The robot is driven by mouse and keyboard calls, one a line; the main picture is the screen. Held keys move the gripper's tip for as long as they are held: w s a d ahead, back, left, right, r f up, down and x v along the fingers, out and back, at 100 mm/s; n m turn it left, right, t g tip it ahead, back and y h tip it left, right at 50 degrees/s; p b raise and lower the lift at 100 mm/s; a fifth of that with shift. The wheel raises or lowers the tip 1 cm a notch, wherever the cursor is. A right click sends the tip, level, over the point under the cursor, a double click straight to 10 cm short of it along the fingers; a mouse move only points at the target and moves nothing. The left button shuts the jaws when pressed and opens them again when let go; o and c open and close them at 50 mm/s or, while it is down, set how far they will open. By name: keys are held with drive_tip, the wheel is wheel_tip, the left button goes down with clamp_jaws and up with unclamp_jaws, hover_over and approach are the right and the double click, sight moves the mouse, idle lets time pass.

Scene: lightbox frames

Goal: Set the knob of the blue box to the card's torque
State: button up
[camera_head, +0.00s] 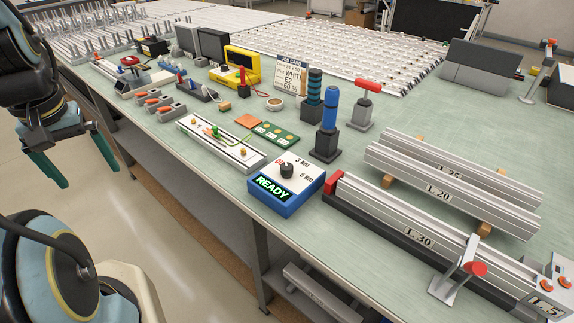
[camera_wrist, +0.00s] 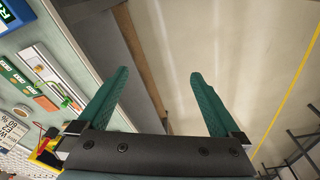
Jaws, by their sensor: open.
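The blue box (camera_head: 288,205) stands near the front edge of the bench, with a lit green READY display (camera_head: 272,188). Its dark round knob (camera_head: 287,170) sits on a white top face with "3 Nm" and "5 Nm" marks and a red mark; I cannot tell exactly where the knob points. The job card (camera_head: 291,74) stands farther back; "WHITE", "E2" and "60 %" show, but I cannot read a torque. My gripper (camera_head: 91,175) is open and empty, off the bench's front edge, left of the box. A corner of the box shows in the wrist view (camera_wrist: 15,14).
Right of the box lie a red-ended aluminium profile (camera_head: 420,235) and stacked profiles (camera_head: 450,175). A blue-handled tool (camera_head: 328,125) stands behind it. A white fixture (camera_head: 220,142) and green board (camera_head: 275,133) lie left and behind. Floor is open before the bench.

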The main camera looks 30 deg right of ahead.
drive_tip(key=shift+c, duration=0.2)
drive_tip(key=shift+w+d, duration=0.15)
drive_tip(key=shift+d, duration=0.15)
drive_tip(key=shift+c, duration=0.9)
drive_tip(key=d+m+b, duration=0.1)
drive_tip(key=d, duration=0.2)
drive_tip(key=w+d+f+m+b, duration=0.1)
drive_tip(key=d, duration=0.2)
drive_tip(key=w+d+m+b, duration=0.1)
drive_tip(key=d+b, duration=0.1)
drive_tip(key=d, duration=0.1)
drive_tip(key=shift+w+d+f, duration=0.2)
drive_tip(key=shift+w+d, duration=0.05)
drive_tip(key=shift+d, duration=0.05)
drive_tip(key=shift+c, duration=1.3)
drive_tip(key=m+g+b, duration=0.2)
drive_tip(key=m+b, duration=0.5)
drive_tip(key=m, duration=0.2)
approach(287, 166)
wheel_tip(287, 166, down, 9)
drive_tip(key=shift+s+f+p, duration=0.1)
drive_tip(key=shift+s+p, duration=0.05)
drive_tip(key=shift+p, duration=0.3)
clamp_jaws()
